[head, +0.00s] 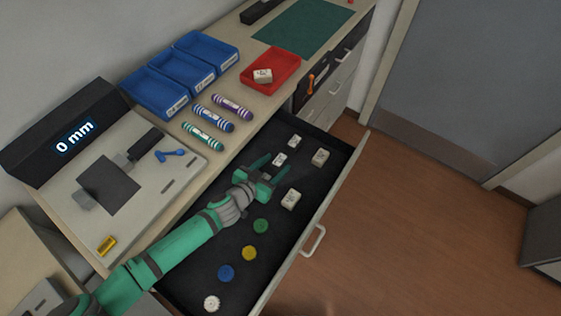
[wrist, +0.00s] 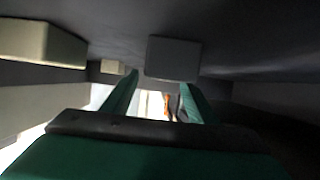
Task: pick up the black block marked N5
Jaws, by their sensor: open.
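I cannot make out a black block marked N5, as the markings are too small to read. Several pale blocks with dark markings lie in the open drawer. One small pale block (head: 280,159) lies between or just ahead of my gripper's fingertips (head: 272,166). In the wrist view a grey-looking block (wrist: 172,57) is just past my fingertips (wrist: 160,80), in shadow, with its marking hidden. My gripper is open and empty, low in the drawer. Other pale blocks are a near one (head: 291,199), a right one (head: 320,157) and a far one (head: 294,141).
The drawer (head: 325,205) also holds green (head: 261,226), yellow (head: 250,253), blue (head: 226,272) and white (head: 212,303) round pieces. Its walls surround my gripper. On the counter are blue trays (head: 160,92), a red tray (head: 287,72) holding a pale block, and several striped cylinders (head: 213,118).

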